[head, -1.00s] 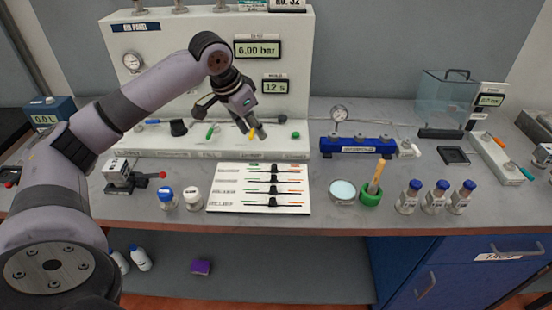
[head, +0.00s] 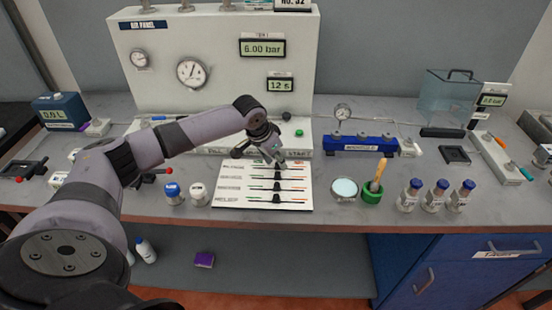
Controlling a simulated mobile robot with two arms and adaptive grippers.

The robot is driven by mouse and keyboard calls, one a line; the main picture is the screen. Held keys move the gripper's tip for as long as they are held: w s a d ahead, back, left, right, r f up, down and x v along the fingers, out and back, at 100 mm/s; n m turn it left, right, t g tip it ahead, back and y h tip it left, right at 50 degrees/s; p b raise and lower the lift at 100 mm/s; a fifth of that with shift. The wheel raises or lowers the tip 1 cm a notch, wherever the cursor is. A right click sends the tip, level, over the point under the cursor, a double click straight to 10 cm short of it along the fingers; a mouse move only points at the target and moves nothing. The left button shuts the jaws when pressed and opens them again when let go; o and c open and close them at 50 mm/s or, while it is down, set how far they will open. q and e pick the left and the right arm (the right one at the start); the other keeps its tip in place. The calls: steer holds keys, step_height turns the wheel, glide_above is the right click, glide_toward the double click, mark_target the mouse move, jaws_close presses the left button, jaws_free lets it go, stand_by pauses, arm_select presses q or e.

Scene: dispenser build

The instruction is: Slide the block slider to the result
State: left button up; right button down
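The white slider board (head: 228,200) lies flat on the bench at centre, with several rows. Each row has a printed label at its left, a thin coloured track and a small black knob. The knobs that show sit near the middle of their tracks. The labels are too small to read, so I cannot tell which row is the block slider. My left gripper (head: 281,164) points down at the board's far edge, over the top row, and partly hides that row's knob. I cannot tell whether it touches the knob or whether its fingers are open. My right gripper is out of view.
The white panel (head: 220,85) with gauges and displays stands behind the board. A blue-capped jar (head: 172,194) and a white-capped jar (head: 198,194) stand close to its left. A round dish (head: 345,189) and green cup (head: 372,191) stand to its right. The bench front edge is near.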

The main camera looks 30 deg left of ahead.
arm_select(q)
steer(key=shift+f, duration=0.1)
steer(key=shift+c, duration=0.2)
jaws_close()
stand_by(0.7)
